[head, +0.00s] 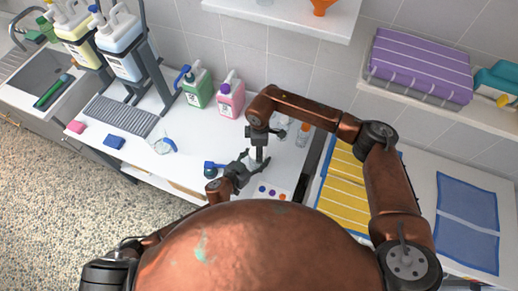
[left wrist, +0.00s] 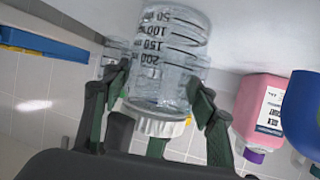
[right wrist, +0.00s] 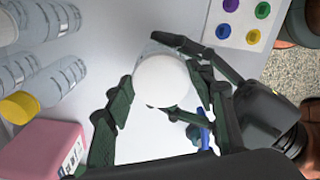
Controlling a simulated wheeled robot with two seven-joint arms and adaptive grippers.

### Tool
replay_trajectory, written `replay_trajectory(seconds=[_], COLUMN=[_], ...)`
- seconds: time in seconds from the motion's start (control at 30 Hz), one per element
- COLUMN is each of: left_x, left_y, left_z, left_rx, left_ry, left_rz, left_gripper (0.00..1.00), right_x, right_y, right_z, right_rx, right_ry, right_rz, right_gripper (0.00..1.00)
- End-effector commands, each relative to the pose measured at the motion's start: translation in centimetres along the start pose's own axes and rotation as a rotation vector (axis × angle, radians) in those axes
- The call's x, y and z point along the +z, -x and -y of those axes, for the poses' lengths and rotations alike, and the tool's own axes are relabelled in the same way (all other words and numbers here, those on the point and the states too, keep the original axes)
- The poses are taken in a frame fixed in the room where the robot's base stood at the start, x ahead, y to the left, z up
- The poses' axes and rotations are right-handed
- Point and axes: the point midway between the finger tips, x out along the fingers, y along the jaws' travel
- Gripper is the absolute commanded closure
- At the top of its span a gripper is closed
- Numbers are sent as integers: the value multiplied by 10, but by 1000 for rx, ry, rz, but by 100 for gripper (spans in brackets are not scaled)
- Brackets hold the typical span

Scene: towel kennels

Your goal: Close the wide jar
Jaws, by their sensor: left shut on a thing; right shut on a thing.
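The wide jar (left wrist: 165,65) is clear with black volume marks, and it shows upside down in the left wrist view. My left gripper (left wrist: 158,98) is shut around its sides; in the head view the gripper (head: 243,172) is low over the counter. A round white lid (right wrist: 163,82) sits at the jar's mouth and also shows in the left wrist view (left wrist: 160,125). My right gripper (right wrist: 165,90) is above, shut on the lid; in the head view it (head: 258,138) points down over the jar (head: 256,157). Whether the lid is fully seated cannot be told.
A green bottle (head: 196,92) and a pink bottle (head: 231,98) stand at the back. Clear jars, one with a yellow lid (right wrist: 20,106), stand close to my right gripper. A card with coloured dots (head: 273,192) and a blue-handled thing (head: 214,165) are beside my left gripper.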

Motion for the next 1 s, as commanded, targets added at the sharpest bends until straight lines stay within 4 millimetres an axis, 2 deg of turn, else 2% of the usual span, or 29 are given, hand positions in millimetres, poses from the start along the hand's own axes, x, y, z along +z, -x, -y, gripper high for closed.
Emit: replay_trajectory(seconds=[0.03, 0.17, 0.2, 0.5, 0.8, 1.0], left_x=[2, 2, 2, 2, 1, 1], left_y=[0, 0, 0, 0, 0, 0], left_z=[1, 1, 1, 1, 1, 1], left_rx=[-1, -2, -2, -2, -2, -2], left_ry=[0, 0, 0, 0, 0, -1], left_rz=[3, 3, 3, 3, 2, 2], left_gripper=[100, 100, 100, 100, 100, 100], right_x=[1, 1, 1, 0, 0, 0], right_y=[0, 0, 0, 0, 3, 30], right_z=[0, -1, -1, 0, 0, -1], right_rx=[1, 1, 1, 0, 0, 3], right_ry=[-61, -47, -47, -44, -43, -43], right_rz=[1, 2, 2, 1, 0, -1], right_gripper=[57, 57, 48, 30, 30, 30])
